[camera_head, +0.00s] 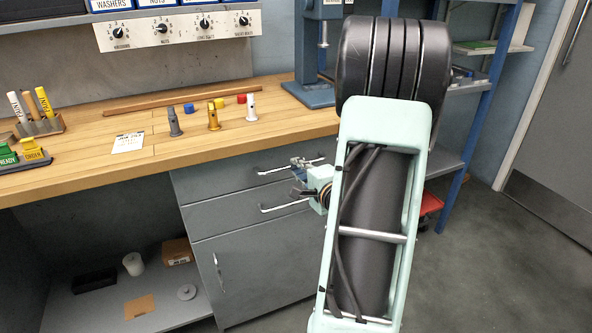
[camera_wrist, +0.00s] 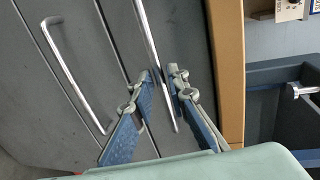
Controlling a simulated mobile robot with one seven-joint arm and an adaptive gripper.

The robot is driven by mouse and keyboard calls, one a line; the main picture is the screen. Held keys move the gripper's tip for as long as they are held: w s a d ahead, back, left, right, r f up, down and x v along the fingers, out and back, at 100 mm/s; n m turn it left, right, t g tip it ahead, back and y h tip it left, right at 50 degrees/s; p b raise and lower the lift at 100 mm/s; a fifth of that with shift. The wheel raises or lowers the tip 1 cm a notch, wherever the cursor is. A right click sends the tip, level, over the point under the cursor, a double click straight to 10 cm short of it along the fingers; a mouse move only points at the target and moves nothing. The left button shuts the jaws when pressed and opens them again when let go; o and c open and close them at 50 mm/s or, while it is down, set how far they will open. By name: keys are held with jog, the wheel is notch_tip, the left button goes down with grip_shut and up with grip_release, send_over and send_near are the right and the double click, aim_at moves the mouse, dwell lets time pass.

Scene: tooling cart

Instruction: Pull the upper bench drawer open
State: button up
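The upper bench drawer (camera_head: 222,177) is a grey front just under the wooden bench top and looks closed. Its silver bar handle (camera_head: 273,170) runs along it; in the wrist view this handle (camera_wrist: 149,35) passes between my fingertips. My gripper (camera_head: 299,177) is in front of the drawer at the right part of the handle. In the wrist view my gripper (camera_wrist: 163,76) is open, with one blue-grey finger on each side of the bar. I see a gap around the bar and cannot tell whether a finger touches it. My arm hides the drawer's right end.
The lower drawer (camera_head: 232,212) with its own handle (camera_head: 283,207) sits just below, and a cabinet door (camera_head: 255,265) under that. The wooden bench top (camera_head: 190,148) overhangs above, holding small posts and blocks. A blue shelf rack (camera_head: 480,110) stands at right. The floor in front is clear.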

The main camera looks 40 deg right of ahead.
jog(key=shift+x, duration=1.1)
grip_shut()
jog(key=shift+s, duration=0.15)
